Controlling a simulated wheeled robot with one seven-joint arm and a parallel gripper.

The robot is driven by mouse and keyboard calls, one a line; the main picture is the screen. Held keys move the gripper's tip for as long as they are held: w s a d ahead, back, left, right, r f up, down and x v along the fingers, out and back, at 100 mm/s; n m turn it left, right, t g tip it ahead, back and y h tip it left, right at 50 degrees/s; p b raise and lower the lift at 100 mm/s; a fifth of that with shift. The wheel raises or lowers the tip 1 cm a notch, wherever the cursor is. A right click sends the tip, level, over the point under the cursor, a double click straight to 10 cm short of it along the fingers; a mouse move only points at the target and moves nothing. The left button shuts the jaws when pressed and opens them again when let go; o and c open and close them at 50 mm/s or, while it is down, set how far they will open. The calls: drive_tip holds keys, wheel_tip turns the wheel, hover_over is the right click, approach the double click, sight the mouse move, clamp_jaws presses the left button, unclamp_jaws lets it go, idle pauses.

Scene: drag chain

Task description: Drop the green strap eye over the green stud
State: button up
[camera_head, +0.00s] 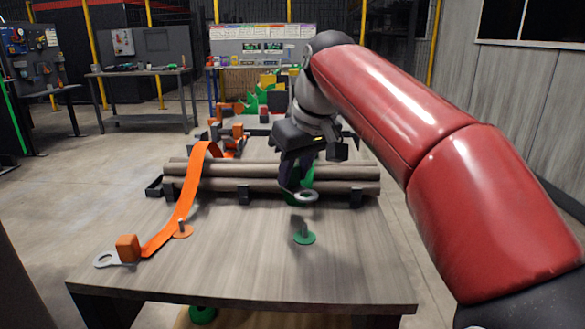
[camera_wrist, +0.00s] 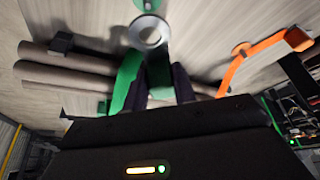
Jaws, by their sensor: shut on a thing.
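My gripper (camera_head: 291,182) is shut on the green block at the end of the green strap (camera_head: 303,180). In the wrist view, my dark fingers (camera_wrist: 160,88) grip this block (camera_wrist: 158,72), and the strap (camera_wrist: 125,82) curves off to its left. The pale metal strap eye (camera_head: 306,196) sticks out from the block, above the table; the eye also shows in the wrist view (camera_wrist: 137,40). The green stud (camera_head: 304,238) stands upright on a green disc, nearer the head camera than the eye, with its post bare. In the wrist view the stud (camera_wrist: 146,4) is partly cut off at the top edge.
Brown pipes (camera_head: 220,186) lie in dark holders across the table (camera_head: 250,270), behind the eye. An orange strap (camera_head: 186,200) drapes over them at left, with an orange block (camera_head: 127,248) and its own eye (camera_head: 106,259). An orange stud (camera_head: 182,232) stands beside it. The table's front right is clear.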

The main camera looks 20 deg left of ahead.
sight(301, 191)
drive_tip(key=shift+f+b, duration=2.6)
drive_tip(key=shift+f, duration=1.45)
drive_tip(key=o, duration=1.1)
drive_tip(key=shift+c, duration=0.2)
drive_tip(key=p+v, duration=0.2)
drive_tip(key=v, duration=0.5)
drive_tip(key=shift+r, duration=0.4)
